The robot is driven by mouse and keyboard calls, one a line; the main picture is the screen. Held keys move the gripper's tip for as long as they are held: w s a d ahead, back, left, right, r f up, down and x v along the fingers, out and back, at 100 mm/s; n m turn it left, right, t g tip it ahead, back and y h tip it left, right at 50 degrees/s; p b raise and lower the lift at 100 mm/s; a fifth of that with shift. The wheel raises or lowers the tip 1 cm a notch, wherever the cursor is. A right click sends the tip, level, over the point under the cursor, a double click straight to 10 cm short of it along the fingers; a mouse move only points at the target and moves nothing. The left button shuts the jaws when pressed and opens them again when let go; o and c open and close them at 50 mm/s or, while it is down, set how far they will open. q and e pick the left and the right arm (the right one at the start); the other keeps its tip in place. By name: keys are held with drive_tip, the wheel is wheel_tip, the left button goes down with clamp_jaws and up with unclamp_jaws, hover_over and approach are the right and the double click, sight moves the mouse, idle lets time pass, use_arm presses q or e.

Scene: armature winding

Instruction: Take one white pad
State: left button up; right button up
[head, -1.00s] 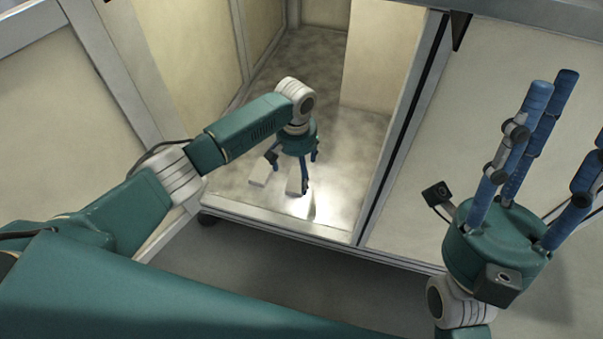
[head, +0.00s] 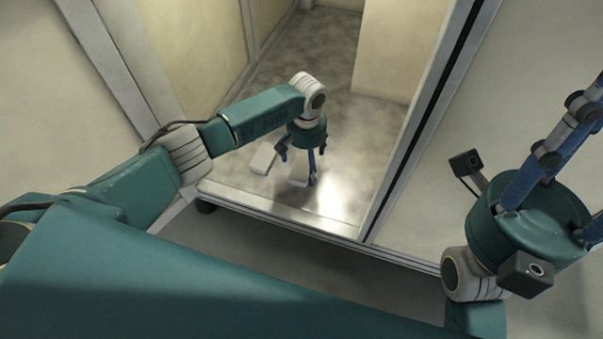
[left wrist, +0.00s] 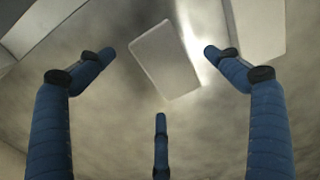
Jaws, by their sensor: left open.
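Two white pads lie flat on the mottled grey floor of a cabinet bay. In the head view, one pad (head: 263,159) lies to the left of my left gripper (head: 304,168), and the other pad (head: 297,175) lies under its fingers, partly hidden. My left gripper points down, open and empty. In the left wrist view, one pad (left wrist: 165,60) lies tilted between the spread blue fingers, apart from them. Another pale pad (left wrist: 257,28) lies to its right, cut by the top edge. My right gripper (head: 565,165) stands at the right with fingers spread; their tips are out of view.
The bay has a raised metal sill (head: 285,219) at the front and a metal post (head: 425,120) at its right. A pale block (head: 400,50) stands at the back. Bare bay floor lies right of the pads, with a bright reflection.

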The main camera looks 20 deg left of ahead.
use_arm(q)
wheel_tip(320, 180, down, 2)
drive_tip(key=shift+f+b, duration=0.15)
drive_tip(key=shift+b, duration=0.25)
drive_tip(key=c, duration=1)
drive_tip(key=shift+c, duration=0.2)
